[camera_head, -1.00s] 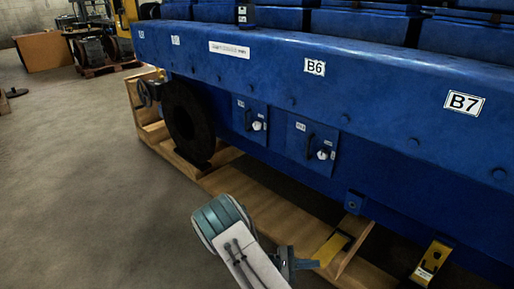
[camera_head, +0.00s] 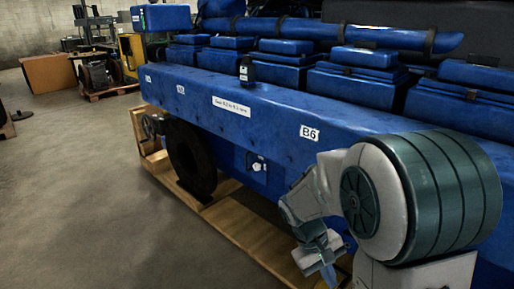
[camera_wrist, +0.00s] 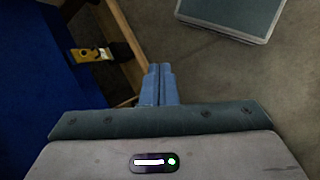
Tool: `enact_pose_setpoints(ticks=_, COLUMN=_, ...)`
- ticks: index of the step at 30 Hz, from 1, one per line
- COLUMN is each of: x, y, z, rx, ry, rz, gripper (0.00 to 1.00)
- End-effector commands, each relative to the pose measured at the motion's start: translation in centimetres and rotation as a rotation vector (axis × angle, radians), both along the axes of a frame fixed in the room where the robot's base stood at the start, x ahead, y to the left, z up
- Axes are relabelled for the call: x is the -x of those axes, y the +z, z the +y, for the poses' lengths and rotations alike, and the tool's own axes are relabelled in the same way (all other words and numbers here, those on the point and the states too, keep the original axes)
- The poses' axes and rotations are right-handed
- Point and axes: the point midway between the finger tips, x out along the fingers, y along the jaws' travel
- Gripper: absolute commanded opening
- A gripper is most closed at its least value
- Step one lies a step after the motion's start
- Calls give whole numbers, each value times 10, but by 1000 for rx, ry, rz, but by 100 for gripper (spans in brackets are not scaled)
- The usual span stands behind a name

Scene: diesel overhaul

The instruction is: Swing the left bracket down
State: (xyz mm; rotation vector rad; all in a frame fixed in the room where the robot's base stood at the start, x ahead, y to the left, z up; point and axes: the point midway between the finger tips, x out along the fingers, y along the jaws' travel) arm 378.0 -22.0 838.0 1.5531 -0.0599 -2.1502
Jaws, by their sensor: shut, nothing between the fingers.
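A yellow bracket (camera_wrist: 86,54) with a pale label and a dark end shows in the wrist view, at upper left between the blue engine side (camera_wrist: 30,70) and a wooden beam (camera_wrist: 118,28). I cannot tell whether it is the left one. In the head view my arm covers most of the place where brackets sit low on the engine. My gripper (camera_wrist: 160,69) is shut and empty, its fingers together, apart from the bracket and to its right in the wrist view. In the head view my gripper (camera_head: 328,268) points down beside the wooden skid.
The long blue engine (camera_head: 262,112) with label B6 (camera_head: 309,133) fills the right and rests on a wooden skid (camera_head: 240,226). A black round flange (camera_head: 190,160) stands at its left end. Open concrete floor (camera_head: 80,210) lies to the left.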

Motion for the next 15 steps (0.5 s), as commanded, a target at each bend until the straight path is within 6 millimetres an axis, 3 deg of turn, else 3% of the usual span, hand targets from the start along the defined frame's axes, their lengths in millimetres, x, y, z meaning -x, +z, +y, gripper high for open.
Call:
enact_pose_setpoints(ticks=1, x=7, y=25, z=0, rx=-40, ry=-28, rz=-45, gripper=0)
enact_pose_setpoints(ticks=3, x=15, y=46, z=2, rx=-91, ry=-62, rz=-97, gripper=0)
enact_pose_setpoints(ticks=15, x=64, y=152, z=16, rx=-336, ry=-231, rz=-423, gripper=0)
